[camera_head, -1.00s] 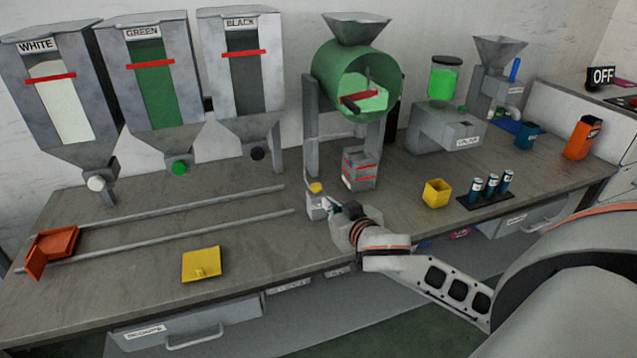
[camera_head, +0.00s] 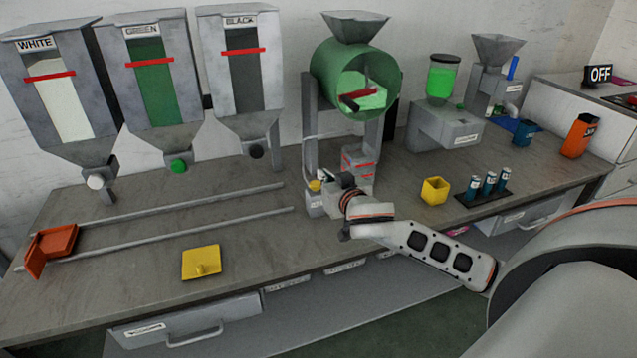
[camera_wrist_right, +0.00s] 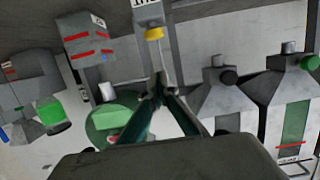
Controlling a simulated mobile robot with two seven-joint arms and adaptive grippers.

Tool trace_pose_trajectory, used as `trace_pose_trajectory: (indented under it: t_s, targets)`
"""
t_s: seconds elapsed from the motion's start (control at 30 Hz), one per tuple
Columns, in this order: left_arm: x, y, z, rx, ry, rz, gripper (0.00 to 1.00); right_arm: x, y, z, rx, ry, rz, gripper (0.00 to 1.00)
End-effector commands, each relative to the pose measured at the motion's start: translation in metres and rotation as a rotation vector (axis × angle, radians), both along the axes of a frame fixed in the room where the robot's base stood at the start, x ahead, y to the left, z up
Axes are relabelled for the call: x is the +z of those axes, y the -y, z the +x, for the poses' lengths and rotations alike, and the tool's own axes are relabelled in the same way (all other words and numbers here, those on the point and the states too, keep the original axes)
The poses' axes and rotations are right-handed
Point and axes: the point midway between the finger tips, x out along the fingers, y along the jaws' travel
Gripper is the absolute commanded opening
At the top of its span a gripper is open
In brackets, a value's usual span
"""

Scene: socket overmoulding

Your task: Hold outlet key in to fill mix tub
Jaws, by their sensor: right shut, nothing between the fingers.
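A grey box with red bands (camera_head: 359,164), possibly the mix tub, stands under the green drum (camera_head: 328,72), partly hidden by my gripper. My left gripper is not in view.
White, green and black hoppers stand at the back left, with two rails (camera_head: 160,232) in front. Blue vials (camera_head: 489,183) stand at the right.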

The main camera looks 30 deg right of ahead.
Motion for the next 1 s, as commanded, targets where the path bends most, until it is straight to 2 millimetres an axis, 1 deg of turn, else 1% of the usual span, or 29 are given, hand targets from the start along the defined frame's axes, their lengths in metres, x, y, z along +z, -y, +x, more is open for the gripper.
trace_pose_trajectory:
  t_s: [0.03, 0.27, 0.33, 0.4, 0.5, 0.6, 1.0]
  targets:
    - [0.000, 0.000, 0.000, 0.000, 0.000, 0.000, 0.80, -0.001, 0.003, 0.010, 0.000, 0.002, -0.003, 0.00]
    - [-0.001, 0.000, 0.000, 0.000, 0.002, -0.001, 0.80, -0.011, 0.013, 0.049, -0.001, 0.001, -0.003, 0.00]
    - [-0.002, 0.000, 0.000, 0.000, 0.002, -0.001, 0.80, -0.025, 0.012, 0.048, 0.000, -0.004, -0.002, 0.00]
    - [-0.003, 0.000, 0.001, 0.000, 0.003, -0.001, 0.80, -0.035, 0.012, 0.048, 0.001, -0.003, -0.002, 0.00]
    - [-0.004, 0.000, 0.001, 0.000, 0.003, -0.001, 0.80, -0.044, 0.012, 0.048, 0.000, -0.002, -0.003, 0.00]
    - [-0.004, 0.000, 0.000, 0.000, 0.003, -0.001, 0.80, -0.050, 0.012, 0.048, 0.000, -0.001, -0.001, 0.00]
    - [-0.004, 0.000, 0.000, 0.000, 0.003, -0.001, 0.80, -0.052, 0.011, 0.048, 0.001, 0.000, 0.000, 0.00]
